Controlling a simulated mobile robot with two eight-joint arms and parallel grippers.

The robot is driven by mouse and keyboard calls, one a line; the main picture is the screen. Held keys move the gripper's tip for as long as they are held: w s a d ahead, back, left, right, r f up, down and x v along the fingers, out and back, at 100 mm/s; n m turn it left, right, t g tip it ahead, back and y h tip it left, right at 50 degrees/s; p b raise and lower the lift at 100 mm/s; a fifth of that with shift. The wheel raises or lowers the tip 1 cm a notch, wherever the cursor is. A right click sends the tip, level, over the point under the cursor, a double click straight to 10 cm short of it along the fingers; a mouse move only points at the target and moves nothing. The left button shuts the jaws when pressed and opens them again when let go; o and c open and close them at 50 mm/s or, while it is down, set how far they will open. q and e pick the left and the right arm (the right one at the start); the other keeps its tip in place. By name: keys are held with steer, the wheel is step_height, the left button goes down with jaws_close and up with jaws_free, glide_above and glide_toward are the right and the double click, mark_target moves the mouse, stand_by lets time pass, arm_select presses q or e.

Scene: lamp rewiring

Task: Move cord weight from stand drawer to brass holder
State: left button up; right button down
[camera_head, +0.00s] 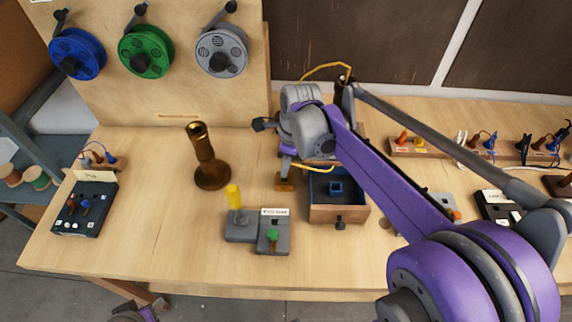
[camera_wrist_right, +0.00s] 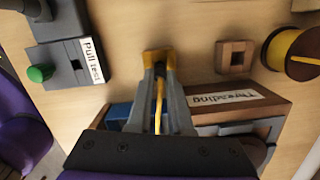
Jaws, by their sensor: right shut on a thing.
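My right gripper (camera_head: 285,172) is shut on a small brass-coloured block, the cord weight (camera_head: 284,184). In the right wrist view the weight (camera_wrist_right: 159,60) sits between the fingertips, with a yellow cord running back between the fingers. It is left of the open stand drawer (camera_head: 338,214); I cannot tell its height above the table. The drawer has a blue lining and a small blue piece inside. The brass holder (camera_head: 205,158), a tall tube on a round base, stands upright to the left, apart from the gripper. My left gripper is not clearly seen.
A grey pull-test fixture (camera_head: 272,242) with a green knob and a grey block with a yellow handle (camera_head: 236,225) stand in front. A wooden box labelled Threading (camera_wrist_right: 240,102) and a yellow spool (camera_wrist_right: 292,52) show in the wrist view. Bare table surrounds the holder.

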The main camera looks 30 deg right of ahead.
steer(key=shift+f+b, duration=0.35)
steer(key=shift+f, duration=0.2)
stand_by(0.4)
steer(key=c, duration=0.8)
jaws_free()
steer(key=shift+o, duration=0.2)
step_height(320, 180, up, 11)
steer(key=s+d, duration=0.1)
steer(key=shift+p, duration=0.4)
steer(key=shift+s+f, duration=0.1)
steer(key=shift+f, duration=0.1)
